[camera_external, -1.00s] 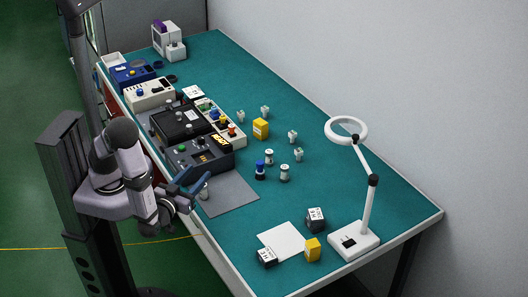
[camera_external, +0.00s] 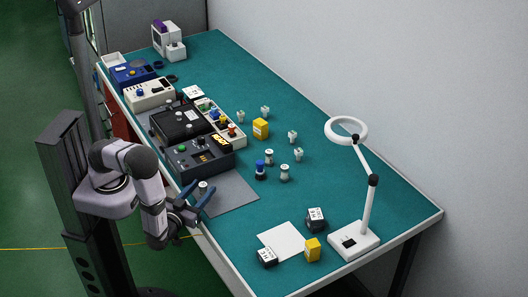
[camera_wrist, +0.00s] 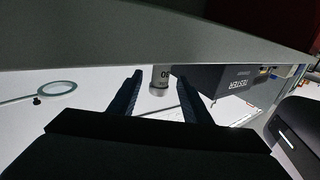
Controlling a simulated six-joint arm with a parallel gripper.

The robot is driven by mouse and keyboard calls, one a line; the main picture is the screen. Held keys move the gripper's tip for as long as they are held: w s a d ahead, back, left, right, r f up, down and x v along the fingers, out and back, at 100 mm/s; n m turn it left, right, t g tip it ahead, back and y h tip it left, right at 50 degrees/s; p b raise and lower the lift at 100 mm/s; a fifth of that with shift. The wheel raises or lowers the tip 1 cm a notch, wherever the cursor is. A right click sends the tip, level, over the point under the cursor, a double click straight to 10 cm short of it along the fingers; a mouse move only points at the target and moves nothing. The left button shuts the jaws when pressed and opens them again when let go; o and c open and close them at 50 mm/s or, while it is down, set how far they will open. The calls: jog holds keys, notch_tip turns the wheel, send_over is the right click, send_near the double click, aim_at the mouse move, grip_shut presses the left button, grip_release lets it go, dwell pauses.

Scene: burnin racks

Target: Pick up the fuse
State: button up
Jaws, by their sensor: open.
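The fuse, a small pale cylinder with a grey end and dark print, stands by the near edge of the grey mat (camera_external: 228,196) in the external view. In the wrist view the fuse (camera_wrist: 160,80) shows between my two dark fingertips. My gripper (camera_external: 202,189) is open and low at the table's near edge, with its blue fingers pointing toward the fuse. In the wrist view my gripper (camera_wrist: 159,75) has a clear gap on each side of the fuse. I cannot tell whether the fuse is fully within the jaws' depth. Nothing is held.
A dark tester box (camera_external: 198,157) stands close beyond the fuse. Several small cylinders, one blue-topped (camera_external: 260,170), stand mid-table. A yellow box (camera_external: 260,128), a white sheet (camera_external: 283,241) and a magnifier lamp (camera_external: 354,240) stand farther off. The mat's right part is clear.

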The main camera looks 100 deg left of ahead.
aim_at(210, 181)
jog(key=shift+p+x, duration=0.95)
jog(key=shift+x, duration=1.15)
jog(key=shift+w+a, duration=0.25)
jog(key=shift+a, duration=0.35)
grip_shut()
